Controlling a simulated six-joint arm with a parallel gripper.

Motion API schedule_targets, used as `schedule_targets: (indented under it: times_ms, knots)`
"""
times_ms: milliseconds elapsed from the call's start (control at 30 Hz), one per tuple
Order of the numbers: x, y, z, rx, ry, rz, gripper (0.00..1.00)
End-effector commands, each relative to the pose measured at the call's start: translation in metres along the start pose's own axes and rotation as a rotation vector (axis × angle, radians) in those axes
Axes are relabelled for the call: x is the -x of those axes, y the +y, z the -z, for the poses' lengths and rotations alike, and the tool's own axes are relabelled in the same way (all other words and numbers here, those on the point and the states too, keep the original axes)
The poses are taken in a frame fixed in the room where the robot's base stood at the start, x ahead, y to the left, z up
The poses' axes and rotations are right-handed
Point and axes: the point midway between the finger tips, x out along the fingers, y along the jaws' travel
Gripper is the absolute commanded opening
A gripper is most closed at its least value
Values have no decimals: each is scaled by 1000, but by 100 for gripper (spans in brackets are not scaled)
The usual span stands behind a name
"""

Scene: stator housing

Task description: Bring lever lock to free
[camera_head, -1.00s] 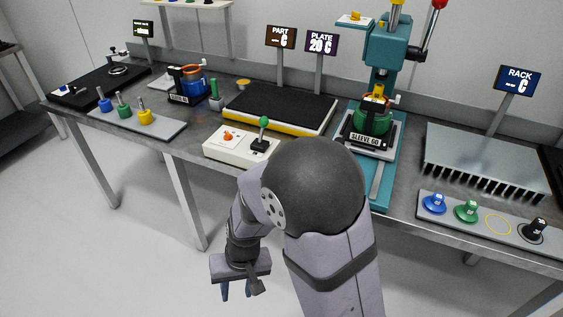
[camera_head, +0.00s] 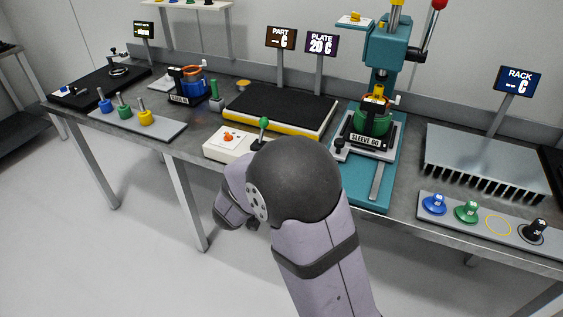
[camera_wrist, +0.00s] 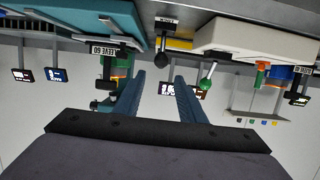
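My gripper (camera_wrist: 159,77) is open and empty in the wrist view, which looks at the bench upside down. A short black-knobbed lever (camera_wrist: 161,59) beside a small label plate (camera_wrist: 166,22) at the bench's front edge lines up with the gap between the fingers. It looks to be the lever lock, but the label is too small to read surely. It lies beyond the fingertips; contact cannot be told. In the head view my arm hides that spot and most of my gripper.
A black-topped plate (camera_head: 280,105) lies behind. Floor in front is clear.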

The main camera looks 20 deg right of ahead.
Motion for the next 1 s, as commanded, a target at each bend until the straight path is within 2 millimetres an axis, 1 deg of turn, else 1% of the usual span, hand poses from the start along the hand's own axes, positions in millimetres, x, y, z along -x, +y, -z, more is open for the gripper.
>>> schedule_targets:
  times_ms: [267,467,1000]
  knots:
    - [-2,0,-1,9,-3,2,37]
    - [-10,-1,-2,7,-4,2,37]
    - [-48,-1,-3,8,-3,3,37]
